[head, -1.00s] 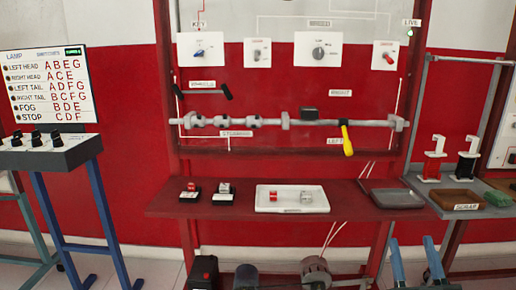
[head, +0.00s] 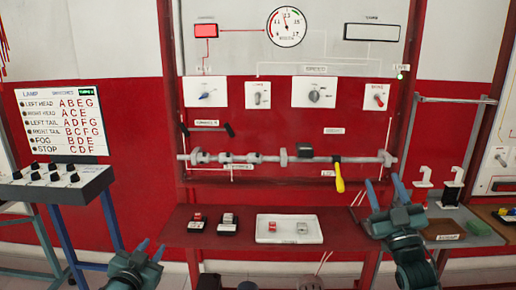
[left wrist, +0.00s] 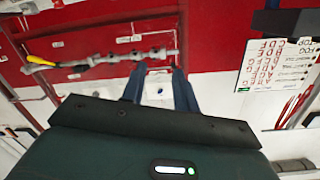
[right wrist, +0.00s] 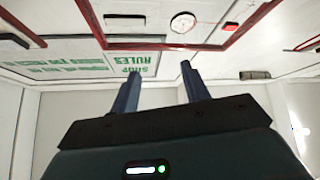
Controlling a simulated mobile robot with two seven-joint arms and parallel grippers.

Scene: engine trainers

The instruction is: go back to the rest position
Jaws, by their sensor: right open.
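My left gripper (head: 151,247) is low in the head view, left of the red shelf's front edge. Its two fingers stand apart with nothing between them, as the left wrist view (left wrist: 159,70) also shows. My right gripper (head: 384,184) is raised at the right end of the shelf, fingers up, apart and empty. In the right wrist view (right wrist: 160,72) its fingers point toward the upper wall. Neither gripper appears to touch anything.
The red shelf (head: 350,238) carries a white tray (head: 263,236) and small red and white blocks on black bases (head: 197,226). Behind is a panel with a rod and yellow handle (head: 339,178). A switch console (head: 95,182) stands left, a grey bench (head: 470,215) right.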

